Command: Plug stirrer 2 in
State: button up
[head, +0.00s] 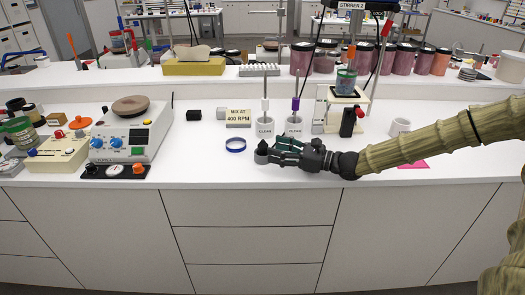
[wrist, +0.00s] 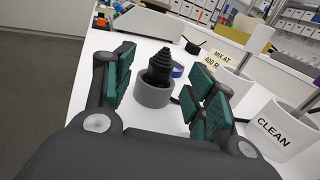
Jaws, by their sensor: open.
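A black ribbed plug-like piece (wrist: 160,66) stands upright in a short grey round holder (wrist: 154,93) on the white bench. In the head view its dark tip (head: 262,148) shows at the end of my gripper (head: 279,151). In the wrist view my gripper (wrist: 164,72) is open, with its teal pads on either side of the piece and gaps on both sides. The STIRRER 2 label (head: 355,5) is at the top of the head view. Below it a stirrer stand holds a jar (head: 345,82). I cannot make out a socket.
Two white CLEAN cups (head: 265,129) with rods stand just behind my gripper. A hotplate device (head: 130,133) stands farther left. The bench front between it and my gripper is mostly clear.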

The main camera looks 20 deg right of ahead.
aim_at(263, 143)
jog(key=shift+r+p+x, duration=0.2)
jog(key=shift+p+x, duration=0.1)
jog(key=shift+x, duration=0.65)
jog(key=shift+r+p+x, duration=0.2)
jog(key=shift+p+x, duration=0.1)
jog(key=shift+x, duration=1.6)
jog(key=shift+d, duration=0.1)
jog(key=shift+w, duration=0.1)
jog(key=c, duration=1.1)
